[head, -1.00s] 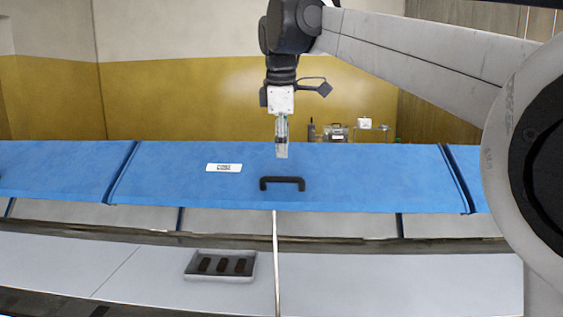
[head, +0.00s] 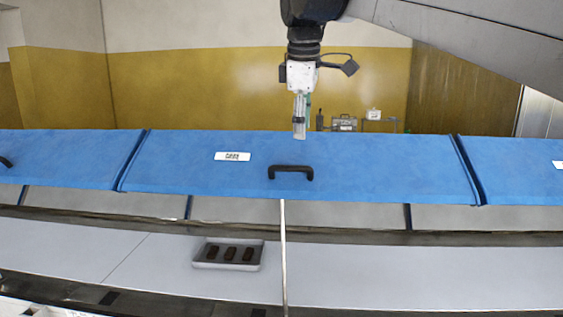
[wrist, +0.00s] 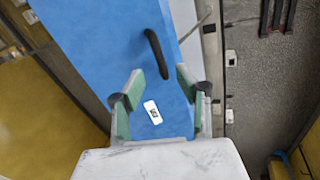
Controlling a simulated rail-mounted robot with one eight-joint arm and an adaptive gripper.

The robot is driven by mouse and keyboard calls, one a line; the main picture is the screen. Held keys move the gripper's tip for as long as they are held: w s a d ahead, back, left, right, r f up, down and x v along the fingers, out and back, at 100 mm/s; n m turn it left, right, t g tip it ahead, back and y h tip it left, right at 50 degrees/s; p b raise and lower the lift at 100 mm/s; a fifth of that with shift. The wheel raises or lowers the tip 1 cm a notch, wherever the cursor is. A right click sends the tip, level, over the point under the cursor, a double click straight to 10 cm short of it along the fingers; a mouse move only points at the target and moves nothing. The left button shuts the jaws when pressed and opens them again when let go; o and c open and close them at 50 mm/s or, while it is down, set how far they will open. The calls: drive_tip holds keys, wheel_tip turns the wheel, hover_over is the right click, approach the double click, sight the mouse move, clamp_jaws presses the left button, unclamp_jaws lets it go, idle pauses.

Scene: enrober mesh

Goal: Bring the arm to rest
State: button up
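My gripper (head: 299,131) hangs from my arm in the head view, pointing down above the far edge of the blue cover. In the wrist view my gripper (wrist: 157,75) shows two green-padded fingers spread apart with nothing between them. The blue cover (head: 380,165) lies closed, with a black handle (head: 290,170) near its middle and a white label (head: 232,156) to the left. The gripper is apart from the handle.
A grey tray (head: 199,265) with 3 brown bars sits on the pale surface in front of the cover. A thin upright rod (head: 284,255) stands right of it. Small equipment (head: 344,123) is behind the cover. The air around the gripper looks free.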

drive_tip(key=s+d+f+m+t+b, duration=0.1)
drive_tip(key=s+d+f+m, duration=0.4)
drive_tip(key=s+f, duration=0.4)
drive_tip(key=s+d+f+m+t+b, duration=0.1)
drive_tip(key=s+d+f+m, duration=0.4)
drive_tip(key=s+f, duration=0.5)
drive_tip(key=s+d+f+m+t+b, duration=0.1)
drive_tip(key=s+d+f+m, duration=0.3)
drive_tip(key=s+f, duration=0.6)
wheel_tip(320, 180, down, 8)
drive_tip(key=shift+d+r+m+t+b, duration=0.1)
drive_tip(key=shift+d+m+t+b, duration=0.25)
drive_tip(key=shift+m+b, duration=0.2)
